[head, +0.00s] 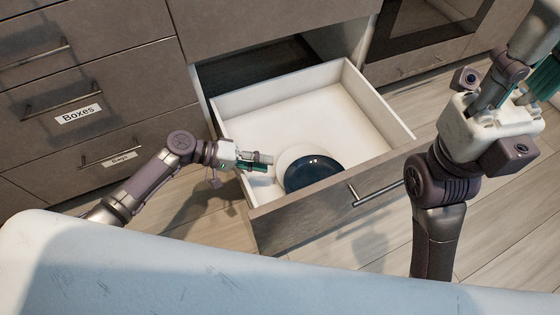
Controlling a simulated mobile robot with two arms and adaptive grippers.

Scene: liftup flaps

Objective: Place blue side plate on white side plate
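A dark blue side plate (314,174) lies in the open drawer, near its front panel. A white side plate (286,157) shows as a pale rim at the blue plate's upper left. The blue plate overlaps it and sits off-centre to the right, hiding most of it. My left gripper (266,162) is over the drawer's left side, just left of the plates, with a small visible gap to the blue plate. Its finger opening is not clear. My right gripper (546,82) is at the upper right, away from the drawer and partly cut off by the frame edge.
The white-lined drawer (352,97) is pulled out, with clear floor behind the plates. Its front has a bar handle (378,194). Closed drawers labelled "Boxes" (79,114) stand at left. An oven (420,35) is at upper right. Wooden floor lies right.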

